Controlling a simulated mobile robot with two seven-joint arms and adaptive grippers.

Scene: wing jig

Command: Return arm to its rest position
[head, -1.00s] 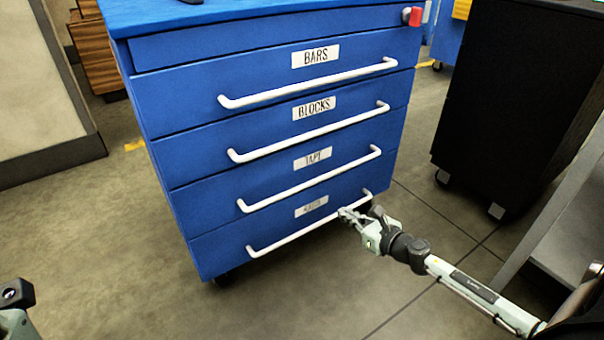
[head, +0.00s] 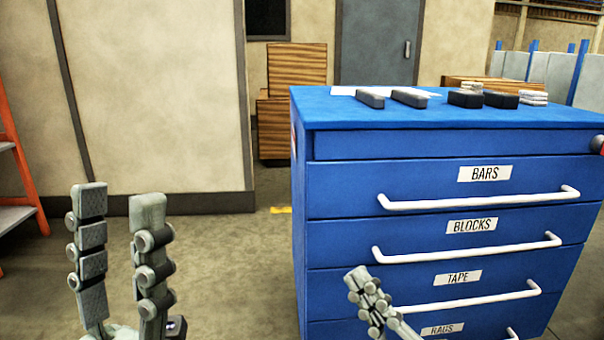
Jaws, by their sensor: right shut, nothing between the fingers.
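My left gripper (head: 119,255) is raised at the lower left, its two fingers upright and apart with nothing between them. My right gripper (head: 366,290) is at the lower middle, in front of the blue drawer cabinet (head: 400,143). Its fingers are together and empty. It overlaps the front near the TAPE drawer handle (head: 465,303) in the picture; I cannot tell whether it touches. The drawers labelled BARS, BLOCKS, TAPE and RAGS look closed. My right forearm is mostly out of view below.
Dark bars (head: 409,98), dark blocks (head: 502,100) and light stacked pieces (head: 533,98) lie on the cabinet top. Wooden boxes (head: 297,70) stand behind. An orange ladder (head: 20,150) is at the far left. The floor (head: 235,270) left of the cabinet is clear.

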